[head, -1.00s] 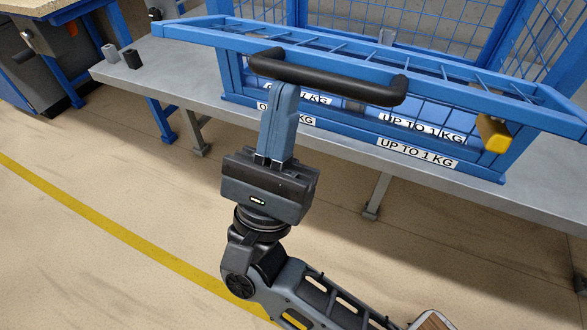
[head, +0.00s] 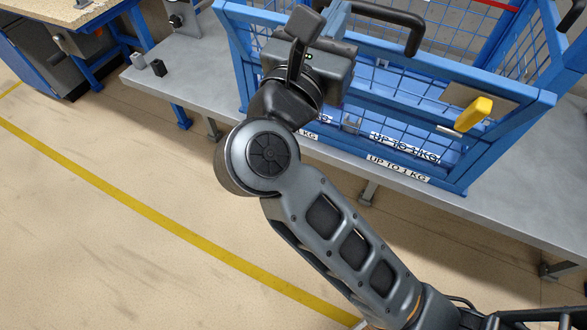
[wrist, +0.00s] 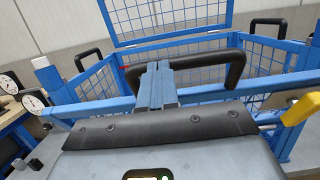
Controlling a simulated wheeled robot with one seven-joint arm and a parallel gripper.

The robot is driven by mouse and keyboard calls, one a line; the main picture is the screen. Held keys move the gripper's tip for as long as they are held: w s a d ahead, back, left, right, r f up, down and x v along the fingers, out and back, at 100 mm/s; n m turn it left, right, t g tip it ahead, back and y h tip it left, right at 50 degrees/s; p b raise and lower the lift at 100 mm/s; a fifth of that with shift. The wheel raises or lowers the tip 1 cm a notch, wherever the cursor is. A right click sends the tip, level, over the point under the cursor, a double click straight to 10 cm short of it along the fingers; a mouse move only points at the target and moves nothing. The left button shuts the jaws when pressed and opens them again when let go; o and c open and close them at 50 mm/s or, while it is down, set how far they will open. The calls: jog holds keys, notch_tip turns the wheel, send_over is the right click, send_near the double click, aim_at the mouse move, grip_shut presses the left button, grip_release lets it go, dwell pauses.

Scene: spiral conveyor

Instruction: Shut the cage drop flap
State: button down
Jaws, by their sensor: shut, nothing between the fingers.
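The cage drop flap (head: 490,88) is the blue front frame of the cage; it stands raised, close to upright. Its black handle (head: 415,38) is at the top edge, partly cut off in the head view. My gripper (head: 337,18) is shut and empty, up against the flap's top rail by the handle. Its blue-grey fingers (wrist: 156,86) show in front of the handle and rail. Exact contact is hidden. A yellow latch knob (head: 473,114) sits at the flap's right end. I cannot tell whether the flap is fully closed.
Labels (head: 398,168) run along the cage's lower front. A workbench (head: 75,15) stands at the far left. The floor in front is clear, with a yellow line (head: 150,217).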

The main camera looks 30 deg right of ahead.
jog(key=w+d+r+y+p, duration=0.1)
jog(key=d+p, duration=0.1)
jog(key=w+d+r+g+y+p, duration=0.1)
jog(key=d+p, duration=0.1)
jog(key=w+d+r+p, duration=0.1)
jog(key=d+p, duration=0.1)
jog(key=shift+w+d+g+y, duration=0.3)
jog(key=shift+w+d+y, duration=0.1)
jog(key=shift+w+d+f, duration=0.15)
jog(key=shift+w+d, duration=0.25)
jog(key=shift+d, duration=0.2)
